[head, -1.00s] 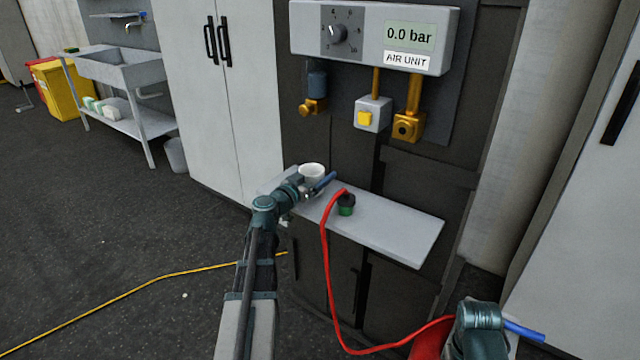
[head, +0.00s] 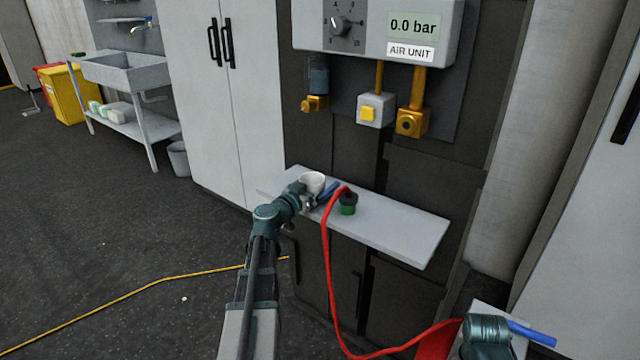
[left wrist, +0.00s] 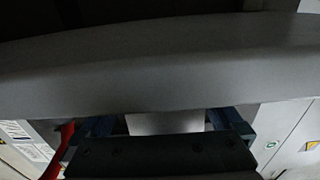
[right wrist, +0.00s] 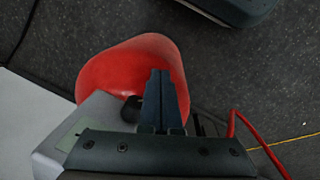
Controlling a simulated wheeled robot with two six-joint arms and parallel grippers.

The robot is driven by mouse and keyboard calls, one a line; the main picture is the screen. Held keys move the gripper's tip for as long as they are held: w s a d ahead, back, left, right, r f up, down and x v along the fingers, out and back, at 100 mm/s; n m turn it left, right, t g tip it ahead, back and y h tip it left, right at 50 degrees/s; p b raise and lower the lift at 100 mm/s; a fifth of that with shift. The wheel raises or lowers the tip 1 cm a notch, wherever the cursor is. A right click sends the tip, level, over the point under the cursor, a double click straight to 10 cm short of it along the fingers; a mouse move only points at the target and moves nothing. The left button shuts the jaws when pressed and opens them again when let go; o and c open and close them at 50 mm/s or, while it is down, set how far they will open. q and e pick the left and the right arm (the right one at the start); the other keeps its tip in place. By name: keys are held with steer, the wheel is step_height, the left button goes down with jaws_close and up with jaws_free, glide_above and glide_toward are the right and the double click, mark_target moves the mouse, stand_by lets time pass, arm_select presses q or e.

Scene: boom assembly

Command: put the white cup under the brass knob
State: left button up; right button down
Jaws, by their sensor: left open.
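The white cup (head: 312,182) is upright at the left part of the grey shelf (head: 400,232), apparently resting on it. My right gripper (right wrist: 165,100) is shut and empty, low at the right, away from the shelf.
A green-and-black fitting (head: 348,204) with a red hose (head: 326,260) stands on the shelf right of the cup. The shelf's right part is clear.

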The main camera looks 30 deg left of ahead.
arm_select(q)
steer(key=shift+r, duration=0.2)
steer(key=s, duration=1.2)
steer(key=shift+a+f, duration=0.15)
steer(key=shift+a, duration=0.3)
